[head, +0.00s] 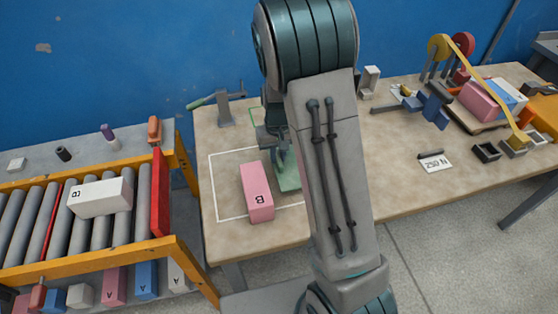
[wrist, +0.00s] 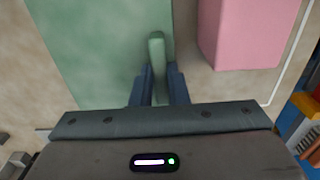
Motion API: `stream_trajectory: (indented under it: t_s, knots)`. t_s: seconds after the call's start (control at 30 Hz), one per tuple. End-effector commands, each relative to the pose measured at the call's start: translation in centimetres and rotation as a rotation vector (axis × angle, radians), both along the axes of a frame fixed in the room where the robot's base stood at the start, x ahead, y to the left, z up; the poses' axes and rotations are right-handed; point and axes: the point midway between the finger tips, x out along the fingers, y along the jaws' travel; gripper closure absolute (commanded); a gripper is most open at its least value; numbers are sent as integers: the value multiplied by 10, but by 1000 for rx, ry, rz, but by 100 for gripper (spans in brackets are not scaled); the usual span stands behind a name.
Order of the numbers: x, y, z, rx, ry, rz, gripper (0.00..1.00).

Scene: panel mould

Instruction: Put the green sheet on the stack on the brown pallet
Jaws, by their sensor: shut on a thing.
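My gripper's fingers are shut on this grip. I cannot tell whether the sheet touches the table. The brown pallet (head: 484,126) is at the right of the table, bearing a pink block (head: 478,101) and blue and white pieces (head: 507,93).
A yellow strap (head: 490,92) runs from reels down past the pallet. Blue clamp-like parts (head: 432,106), small dark boxes (head: 486,152) and a "250 N" card (head: 434,163) lie near it. A roller conveyor (head: 60,220) stands left. The table's front middle (head: 400,190) is clear.

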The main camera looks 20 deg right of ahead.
Motion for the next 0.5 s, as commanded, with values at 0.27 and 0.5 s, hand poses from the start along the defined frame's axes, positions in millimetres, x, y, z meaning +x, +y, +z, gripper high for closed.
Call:
stream_trajectory:
  t_s: [0.27, 0.5]
  knots:
    - [-33, -44, 40, 1, -5, -6, 100]
    - [-59, -77, 66, 0, -4, -4, 100]
